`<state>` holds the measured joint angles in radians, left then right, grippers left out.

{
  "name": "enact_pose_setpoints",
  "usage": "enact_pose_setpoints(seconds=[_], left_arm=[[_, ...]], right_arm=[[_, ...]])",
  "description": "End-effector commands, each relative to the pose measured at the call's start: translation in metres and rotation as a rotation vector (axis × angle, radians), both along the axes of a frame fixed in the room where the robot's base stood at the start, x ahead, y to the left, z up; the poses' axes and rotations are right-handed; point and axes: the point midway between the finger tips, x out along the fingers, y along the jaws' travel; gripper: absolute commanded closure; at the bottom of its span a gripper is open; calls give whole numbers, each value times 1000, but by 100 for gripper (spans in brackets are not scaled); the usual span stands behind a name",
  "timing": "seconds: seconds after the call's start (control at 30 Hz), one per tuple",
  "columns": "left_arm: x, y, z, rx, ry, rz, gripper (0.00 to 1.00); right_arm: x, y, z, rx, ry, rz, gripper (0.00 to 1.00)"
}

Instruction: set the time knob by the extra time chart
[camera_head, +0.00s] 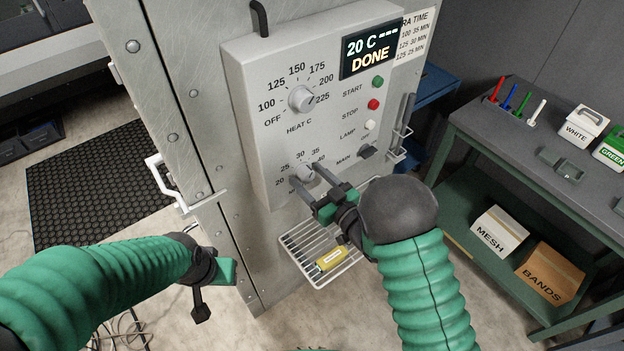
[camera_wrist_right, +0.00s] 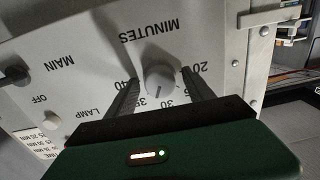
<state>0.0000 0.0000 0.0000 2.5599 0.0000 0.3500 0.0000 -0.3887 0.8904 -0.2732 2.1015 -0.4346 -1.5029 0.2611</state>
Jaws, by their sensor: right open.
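The time knob (camera_head: 306,173) is a light grey dial low on the control box, with a scale from 20 to 40. In the right wrist view the knob (camera_wrist_right: 160,78) has its mark pointing roughly at 30. My right gripper (camera_head: 306,174) is open, with one finger on each side of the knob; I cannot tell whether they touch it.
The display (camera_head: 370,50) shows 20 C and DONE. The heat knob (camera_head: 302,99) sits above the time knob. START, STOP, LAMP and MAIN controls are at right. A wire rack (camera_head: 298,245) with a yellow item (camera_head: 331,259) is below. A workbench (camera_head: 482,127) stands at right.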

Motion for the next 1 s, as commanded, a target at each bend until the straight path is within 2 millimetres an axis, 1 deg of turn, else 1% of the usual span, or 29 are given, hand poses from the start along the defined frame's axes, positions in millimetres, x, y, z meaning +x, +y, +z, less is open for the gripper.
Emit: enact_pose_setpoints(seconds=[0.07, 0.17, 0.27, 0.5, 0.6, 0.67, 0.7, 0.83, 1.0], left_arm=[[0, 0, -2, 0, 0, 0, 64], [0, 0, -8, 0, 0, 0, 64], [0, 0, -16, 0, 0, 0, 64], [0, 0, -36, 0, 0, 0, 64], [0, 0, -42, 0, 0, 0, 64], [-1, 0, -22, 0, 2, 0, 64], [0, 0, -17, 0, 0, 0, 64], [0, 0, -12, 0, -1, 0, 64], [0, 0, -14, 0, 0, 0, 64]], right_arm=[[-3, -3, -1, 0, 0, -1, 39], [-13, -13, -3, -1, 2, -4, 39], [-33, -28, -4, 0, 1, -5, 39], [-90, -71, -4, 1, 2, -6, 39], [-110, -87, -4, 0, 3, -6, 39], [-118, -93, 6, -3, 8, -4, 39], [-123, -96, 5, -3, 9, -2, 39], [-131, -101, 2, -2, 4, 0, 39], [-132, -102, 0, -1, 1, 0, 39]])
